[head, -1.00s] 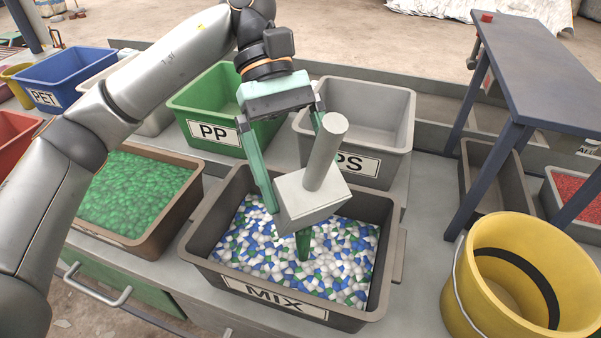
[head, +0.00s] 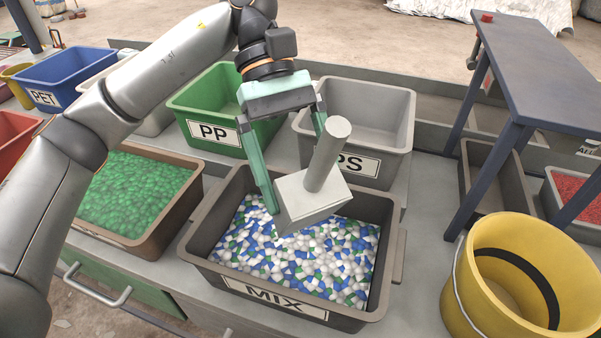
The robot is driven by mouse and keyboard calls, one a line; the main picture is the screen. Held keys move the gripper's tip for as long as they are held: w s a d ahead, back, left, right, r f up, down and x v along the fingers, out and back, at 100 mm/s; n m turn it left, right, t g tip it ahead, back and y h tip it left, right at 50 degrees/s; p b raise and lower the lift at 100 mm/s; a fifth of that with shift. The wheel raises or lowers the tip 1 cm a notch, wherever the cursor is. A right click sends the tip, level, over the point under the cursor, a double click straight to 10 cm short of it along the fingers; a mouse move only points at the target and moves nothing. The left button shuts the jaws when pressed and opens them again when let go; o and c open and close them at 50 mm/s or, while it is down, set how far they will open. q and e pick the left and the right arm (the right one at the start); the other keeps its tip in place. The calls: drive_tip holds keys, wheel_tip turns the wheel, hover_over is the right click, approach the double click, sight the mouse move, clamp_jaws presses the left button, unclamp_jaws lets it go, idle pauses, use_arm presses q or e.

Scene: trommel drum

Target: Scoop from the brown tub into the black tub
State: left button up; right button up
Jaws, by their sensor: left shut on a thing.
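My left gripper (head: 290,140) is shut on a light grey scoop (head: 310,203) with a round handle. The scoop is tilted above the dark tub labelled MIX (head: 193,245), its lower edge close over the contents. The MIX tub holds white, blue and green pieces (head: 310,260). The brown tub (head: 152,243) stands to its left and is filled with green pieces (head: 135,195). The inside of the scoop is hidden from this side. My right gripper is not in view.
Behind stand a green tub labelled PP (head: 213,132), a grey tub (head: 372,165) whose label is partly hidden, and a blue tub labelled PET (head: 43,97). A yellow bucket (head: 465,285) stands at the lower right. A blue-grey table (head: 540,85) stands at the right.

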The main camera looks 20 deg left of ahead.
sight(315, 183)
use_arm(q)
drive_tip(key=s+d+r+t+y, duration=0.2)
drive_tip(key=shift+s+d+t+y+p, duration=0.15)
drive_tip(key=shift+t+y+p, duration=0.15)
drive_tip(key=shift+t+p, duration=0.1)
drive_tip(key=s+d+t+y, duration=0.1)
drive_tip(key=s+d+r+t+y, duration=0.1)
drive_tip(key=t+y, duration=0.1)
drive_tip(key=shift+s+d, duration=0.1)
drive_tip(key=shift+s, duration=0.1)
drive_tip(key=shift+s+d+r+t+y+p, duration=0.15)
drive_tip(key=shift+s+t+y+p, duration=0.05)
drive_tip(key=shift+t+y+p, duration=0.25)
drive_tip(key=shift+s+d+r+t+y+p, duration=0.15)
drive_tip(key=shift+t+y+p, duration=0.2)
drive_tip(key=shift+t, duration=0.2)
drive_tip(key=shift+s+d+f+t+y, duration=0.1)
drive_tip(key=shift+s+d+t+y, duration=0.2)
drive_tip(key=shift+t+y, duration=0.3)
drive_tip(key=s+a+r+p, duration=0.2)
drive_tip(key=s+a+r, duration=0.1)
drive_tip(key=s+a, duration=0.2)
drive_tip(key=shift+s+a, duration=0.2)
drive_tip(key=shift+a, duration=0.25)
